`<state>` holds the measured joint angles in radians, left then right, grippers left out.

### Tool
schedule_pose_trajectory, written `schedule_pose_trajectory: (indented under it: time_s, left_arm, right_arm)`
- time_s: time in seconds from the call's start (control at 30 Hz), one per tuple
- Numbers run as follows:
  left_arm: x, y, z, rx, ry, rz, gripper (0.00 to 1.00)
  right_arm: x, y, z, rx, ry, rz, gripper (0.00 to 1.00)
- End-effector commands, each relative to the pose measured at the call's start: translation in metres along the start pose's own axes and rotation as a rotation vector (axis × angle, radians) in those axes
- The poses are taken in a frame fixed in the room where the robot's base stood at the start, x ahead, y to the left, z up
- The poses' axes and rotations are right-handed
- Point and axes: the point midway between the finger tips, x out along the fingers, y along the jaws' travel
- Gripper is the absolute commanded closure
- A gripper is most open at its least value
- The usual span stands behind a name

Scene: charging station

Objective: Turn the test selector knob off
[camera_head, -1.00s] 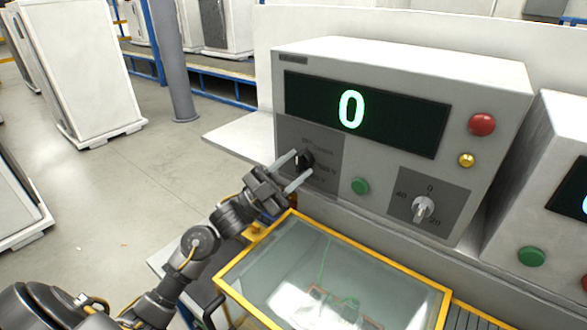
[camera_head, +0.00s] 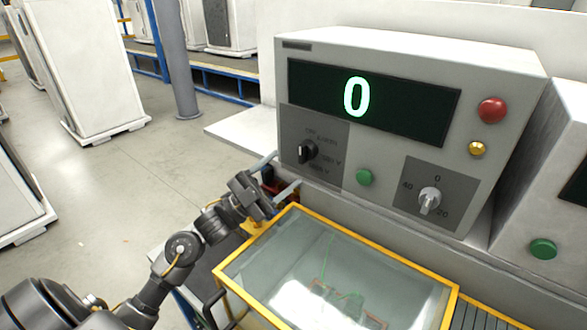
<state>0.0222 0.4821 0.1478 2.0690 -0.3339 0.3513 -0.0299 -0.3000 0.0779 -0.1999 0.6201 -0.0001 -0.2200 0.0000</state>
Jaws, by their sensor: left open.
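The test selector knob (camera_head: 307,151) is a black knob on a dark grey plate at the left of the grey-white test unit (camera_head: 400,60). Its printed labels are blurred; some read like voltages. The pointer stands close to upright, tilted slightly. My left gripper (camera_head: 281,174) is open, its two pale fingers spread just below and left of the knob, apart from it, with nothing between them. A second, silver knob (camera_head: 429,201) sits on the right plate marked 40, 0 and 20. The display (camera_head: 370,100) shows a green 0. My right gripper is not in view.
A red button (camera_head: 491,110), a small yellow button (camera_head: 477,148) and a green button (camera_head: 364,177) are on the unit's front. A yellow-framed clear-topped box (camera_head: 340,260) stands just below the unit. Another unit (camera_head: 540,200) stands at the right.

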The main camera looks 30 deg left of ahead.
Motion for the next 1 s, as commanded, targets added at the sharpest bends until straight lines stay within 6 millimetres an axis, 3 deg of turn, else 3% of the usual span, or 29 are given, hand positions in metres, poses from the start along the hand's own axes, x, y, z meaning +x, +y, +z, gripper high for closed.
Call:
schedule_pose_trajectory:
  time_s: [0.1,0.33,1.0]
  left_arm:
    - [-0.027,0.003,0.003,0.000,-0.003,0.001,0.37]
    - [-0.054,0.002,0.001,-0.001,0.000,0.000,0.37]
    - [-0.057,-0.001,-0.001,-0.001,0.001,-0.001,0.37]
  right_arm:
    - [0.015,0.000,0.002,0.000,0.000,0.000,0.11]
    - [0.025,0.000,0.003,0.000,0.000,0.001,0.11]
    - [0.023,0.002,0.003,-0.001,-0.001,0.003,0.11]
